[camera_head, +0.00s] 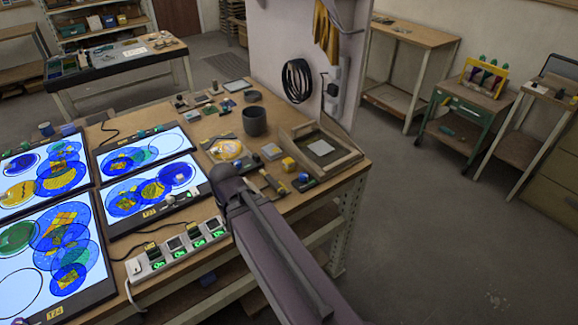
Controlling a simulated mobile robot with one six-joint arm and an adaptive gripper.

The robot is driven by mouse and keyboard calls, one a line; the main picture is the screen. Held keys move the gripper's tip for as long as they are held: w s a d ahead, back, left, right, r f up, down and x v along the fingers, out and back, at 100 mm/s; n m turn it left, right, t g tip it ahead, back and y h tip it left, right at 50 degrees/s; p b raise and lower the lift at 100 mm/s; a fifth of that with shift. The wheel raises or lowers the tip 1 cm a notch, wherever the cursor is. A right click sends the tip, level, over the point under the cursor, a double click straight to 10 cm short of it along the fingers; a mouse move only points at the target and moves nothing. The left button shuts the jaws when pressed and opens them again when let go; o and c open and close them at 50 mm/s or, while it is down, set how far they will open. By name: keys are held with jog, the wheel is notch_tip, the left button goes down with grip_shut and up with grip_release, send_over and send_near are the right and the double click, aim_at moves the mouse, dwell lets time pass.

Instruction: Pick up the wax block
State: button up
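I cannot tell for certain which item is the wax block. A small yellow block (289,163) stands at the right of the workbench, beside a shallow wooden tray. A pale grey square block (271,151) lies just left of it. A flat whitish square (321,147) lies inside the tray. My dark arm reaches up from the bottom of the view to the bench's front edge, left of these items, and hides part of the bench. No gripper fingers show, so what they hold is hidden.
The wooden tray (352,158) fills the bench's right corner. Lit panels with coloured glass discs cover the left. A power strip (178,249) lies along the front edge. Open floor lies right.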

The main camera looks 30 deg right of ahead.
jog(key=shift+r, duration=0.1)
notch_tip(320, 180, up, 15)
jog(key=p, duration=1.5)
jog(key=shift+o, duration=1.2)
jog(key=shift+d, duration=0.1)
